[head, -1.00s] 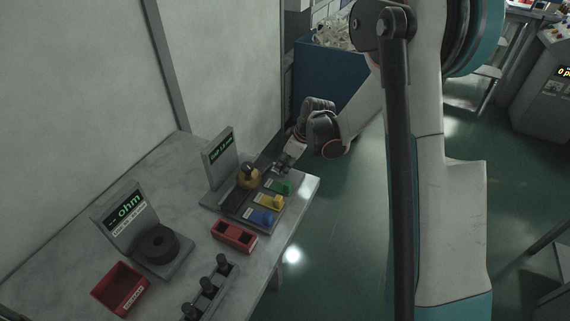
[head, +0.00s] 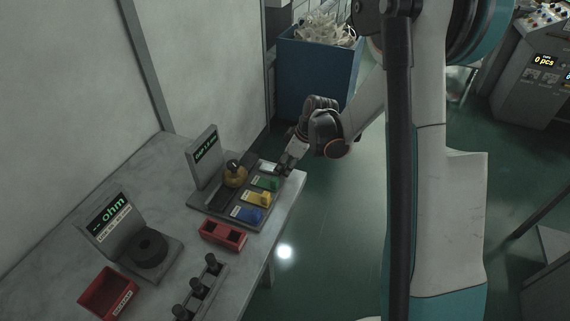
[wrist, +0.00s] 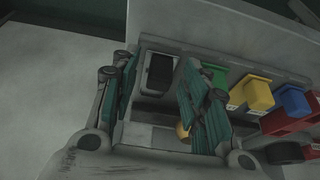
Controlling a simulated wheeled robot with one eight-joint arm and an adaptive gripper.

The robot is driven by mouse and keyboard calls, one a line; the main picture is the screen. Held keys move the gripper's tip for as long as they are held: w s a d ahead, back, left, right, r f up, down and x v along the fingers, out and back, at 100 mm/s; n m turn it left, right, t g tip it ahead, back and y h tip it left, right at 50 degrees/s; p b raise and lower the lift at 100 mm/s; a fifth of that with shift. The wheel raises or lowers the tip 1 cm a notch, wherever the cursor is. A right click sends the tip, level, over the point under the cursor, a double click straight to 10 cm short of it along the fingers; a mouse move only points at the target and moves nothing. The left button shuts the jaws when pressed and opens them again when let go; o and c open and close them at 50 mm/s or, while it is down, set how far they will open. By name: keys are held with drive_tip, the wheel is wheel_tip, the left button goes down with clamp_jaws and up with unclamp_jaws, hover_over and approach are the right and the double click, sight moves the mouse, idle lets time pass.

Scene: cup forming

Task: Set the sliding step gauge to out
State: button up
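A grey station board (head: 214,212) with a small upright display (head: 204,150) stands on the table. It carries a yellow round piece with a dark knob (head: 235,176) and a row of labelled blocks: green (head: 266,183), yellow (head: 257,199) and blue (head: 247,214). A pale piece (head: 268,168) lies at the far end of the row. I cannot tell which part is the sliding step gauge. My gripper (head: 284,166) is at that far end, by the table edge. In the wrist view my gripper (wrist: 158,85) is open, its fingers either side of a grey-and-black block (wrist: 158,72); contact is unclear.
A red two-slot holder (head: 222,234), a rack with dark pegs (head: 198,288), an ohm meter with a black disc (head: 148,248) and a red bin (head: 108,294) share the table. A blue bin (head: 318,78) stands behind. Open floor lies right of the table.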

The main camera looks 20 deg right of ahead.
drive_tip(key=shift+r, duration=0.1)
drive_tip(key=v, duration=1.1)
drive_tip(key=shift+d+r, duration=0.2)
drive_tip(key=shift+r, duration=0.15)
drive_tip(key=shift+s, duration=0.1)
